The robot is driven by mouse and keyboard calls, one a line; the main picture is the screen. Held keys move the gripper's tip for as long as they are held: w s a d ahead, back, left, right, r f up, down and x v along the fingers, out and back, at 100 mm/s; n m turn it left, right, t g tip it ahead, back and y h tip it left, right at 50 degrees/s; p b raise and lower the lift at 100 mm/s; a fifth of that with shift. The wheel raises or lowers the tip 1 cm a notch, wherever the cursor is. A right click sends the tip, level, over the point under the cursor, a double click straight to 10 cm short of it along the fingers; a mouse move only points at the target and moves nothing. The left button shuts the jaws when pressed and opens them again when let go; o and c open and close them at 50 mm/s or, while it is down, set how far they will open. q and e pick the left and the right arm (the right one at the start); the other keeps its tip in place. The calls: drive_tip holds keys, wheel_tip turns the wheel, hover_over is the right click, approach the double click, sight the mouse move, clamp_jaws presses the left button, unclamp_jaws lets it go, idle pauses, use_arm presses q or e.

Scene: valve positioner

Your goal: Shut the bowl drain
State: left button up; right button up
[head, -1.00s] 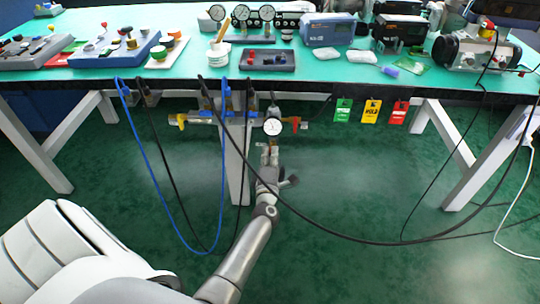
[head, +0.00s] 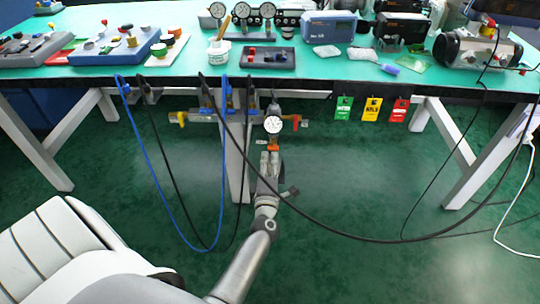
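My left gripper (head: 270,156) reaches in under the front edge of the bench, fingers pointing away and up. Its two fingers show as pale, close-set strips; whether they touch or hold anything is too small to tell. Just past the fingertips is a small orange part (head: 273,146), below a round white gauge (head: 273,125) on the air fittings. The bowl and its drain cannot be clearly made out; the gripper and gauge cover that area. My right gripper is not in view.
A pipe manifold with a yellow handle (head: 181,119) runs left of the gauge, by the white bench leg (head: 236,180). A blue hose (head: 160,185) and black hoses hang in front. Green, yellow and red tags (head: 371,109) hang right. Floor room is open right.

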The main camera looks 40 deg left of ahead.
use_arm(q)
drive_tip(key=shift+v, duration=1.5)
idle(1.1)
